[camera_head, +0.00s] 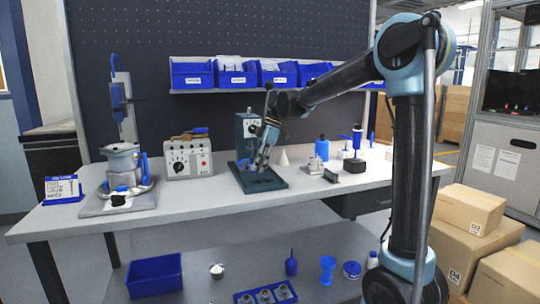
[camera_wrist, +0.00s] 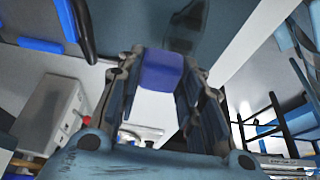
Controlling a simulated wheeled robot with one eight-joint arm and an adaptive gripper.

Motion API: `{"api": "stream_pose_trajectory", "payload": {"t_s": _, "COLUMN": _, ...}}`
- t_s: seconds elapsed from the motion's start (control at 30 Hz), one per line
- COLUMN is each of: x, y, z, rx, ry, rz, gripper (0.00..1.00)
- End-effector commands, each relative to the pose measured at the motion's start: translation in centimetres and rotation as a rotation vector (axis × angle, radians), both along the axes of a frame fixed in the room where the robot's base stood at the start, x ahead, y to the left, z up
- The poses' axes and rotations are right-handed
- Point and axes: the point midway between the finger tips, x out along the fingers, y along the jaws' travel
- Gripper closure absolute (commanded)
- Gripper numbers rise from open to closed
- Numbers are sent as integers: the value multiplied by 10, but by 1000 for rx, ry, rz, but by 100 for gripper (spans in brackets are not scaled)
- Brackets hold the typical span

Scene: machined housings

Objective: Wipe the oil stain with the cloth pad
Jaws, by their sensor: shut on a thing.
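My gripper (camera_head: 262,164) hangs over the dark green base plate (camera_head: 274,184) of a small press at the middle of the bench. In the wrist view, my gripper (camera_wrist: 160,82) is shut on a blue cloth pad (camera_wrist: 162,72), which sits between the fingertips. The pad cannot be made out in the head view. A dark patch (camera_wrist: 187,20) shows on the grey-blue surface beyond the pad in the wrist view; I cannot tell whether it is the oil stain or a shadow. The arm partly hides the plate in the head view.
A control box (camera_head: 188,160) stands left of the press (camera_head: 245,128). A machined housing (camera_head: 122,160) stands on a grey plate (camera_head: 95,208) farther left. A white cone (camera_head: 283,157), a metal part (camera_head: 316,168) and a blue bottle (camera_head: 322,148) stand to the right. The bench front is mostly clear.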

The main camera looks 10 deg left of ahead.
Motion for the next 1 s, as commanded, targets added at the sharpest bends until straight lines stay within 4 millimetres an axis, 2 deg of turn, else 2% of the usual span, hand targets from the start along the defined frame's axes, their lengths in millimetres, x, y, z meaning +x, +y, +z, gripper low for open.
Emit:
{"api": "stream_pose_trajectory", "payload": {"t_s": 0.5, "x": 2, "y": -3, "z": 45, "rx": 0, "ry": 0, "rz": -4, "gripper": 88}}
{"api": "stream_pose_trajectory", "payload": {"t_s": 1.0, "x": 1, "y": -3, "z": 48, "rx": 0, "ry": 0, "rz": -4, "gripper": 88}}
